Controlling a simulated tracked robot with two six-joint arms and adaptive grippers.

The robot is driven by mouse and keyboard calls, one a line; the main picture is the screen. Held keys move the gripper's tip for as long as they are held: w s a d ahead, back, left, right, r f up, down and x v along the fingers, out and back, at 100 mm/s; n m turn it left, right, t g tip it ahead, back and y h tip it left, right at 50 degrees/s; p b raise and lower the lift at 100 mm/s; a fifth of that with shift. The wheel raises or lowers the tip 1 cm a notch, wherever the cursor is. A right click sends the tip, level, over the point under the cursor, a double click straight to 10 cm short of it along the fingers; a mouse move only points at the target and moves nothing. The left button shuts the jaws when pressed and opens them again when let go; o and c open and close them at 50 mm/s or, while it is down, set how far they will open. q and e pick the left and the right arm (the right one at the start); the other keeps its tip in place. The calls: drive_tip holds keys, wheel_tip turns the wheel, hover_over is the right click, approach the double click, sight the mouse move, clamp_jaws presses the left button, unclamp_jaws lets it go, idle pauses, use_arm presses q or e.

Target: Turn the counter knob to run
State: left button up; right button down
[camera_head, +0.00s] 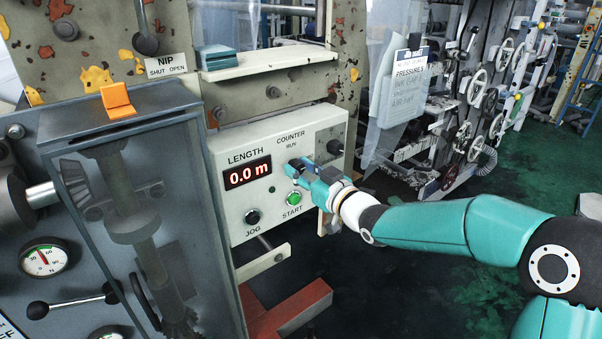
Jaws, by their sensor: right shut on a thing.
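The counter panel (235,206) is a pale box with a red LENGTH display (247,172) reading 0.0 m. The labels COUNTER and RUN stand at its upper right. My right gripper (295,168) is at the panel just below the RUN label, shut on the counter knob. The gripper hides the knob, so I cannot tell which way it points. The green START button (293,198) and the black JOG button (253,216) are below the gripper, apart from it. My left gripper is not in view.
Another dark knob (334,146) is on the panel right of the gripper. A clear-sided housing (180,230) with shafts stands left. A ledge (270,62) with teal pads sits above. A hanging pressures sheet (400,90) is at right. Open green floor lies beyond.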

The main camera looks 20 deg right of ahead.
drive_tip(key=shift+a+f+n+b, duration=0.1)
drive_tip(key=shift+f+n+b, duration=0.05)
drive_tip(key=shift+n+b, duration=2.55)
drive_tip(key=shift+a+f+n+b, duration=0.1)
drive_tip(key=shift+f+n+b, duration=0.05)
drive_tip(key=shift+n+b, duration=2.5)
drive_tip(key=shift+a+f+n+b, duration=0.15)
drive_tip(key=shift+n+b, duration=1.85)
drive_tip(key=shift+n, duration=1.35)
drive_tip(key=c, duration=0.8)
unclamp_jaws()
drive_tip(key=shift+d+r, duration=0.1)
drive_tip(key=shift+s+d+r, duration=0.1)
drive_tip(key=shift+s+r, duration=0.05)
